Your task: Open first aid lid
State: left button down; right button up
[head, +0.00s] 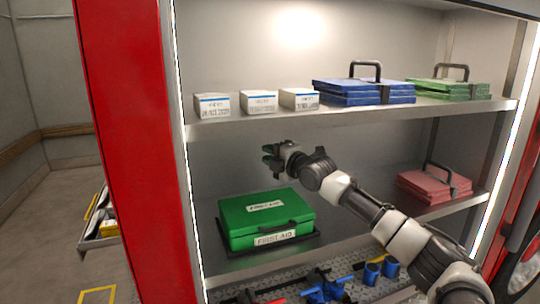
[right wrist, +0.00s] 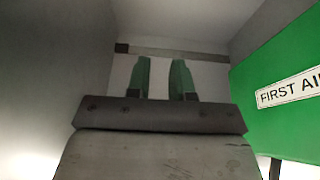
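The green first aid box (head: 240,222) sits in a dark tray (head: 312,240) on the middle shelf. Its lid is down, with a white label on top and another on the front. A dark handle shows along its front. My right gripper (head: 270,156) is above the box and apart from it. In the right wrist view my right gripper (right wrist: 161,75) has two green fingers standing apart with nothing between them. The green box (right wrist: 285,70) fills the right side of that view, with part of its label readable. My left gripper is not in view.
The upper shelf (head: 350,116) holds white cartons (head: 258,102), blue cases (head: 365,92) and green cases (head: 450,89). Red cases (head: 434,186) lie at the right of the middle shelf. Tools (head: 325,286) lie below. A red post (head: 135,150) borders the shelves on the left.

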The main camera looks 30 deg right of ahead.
jog(key=shift+o, duration=1.2)
jog(key=shift+s, duration=0.1)
jog(key=s+d+b, duration=0.1)
jog(key=s+b, duration=0.4)
jog(key=s, duration=0.5)
jog(key=shift+s+d+b, duration=0.25)
jog(key=shift+d+b, duration=0.1)
jog(key=shift+c, duration=0.5)
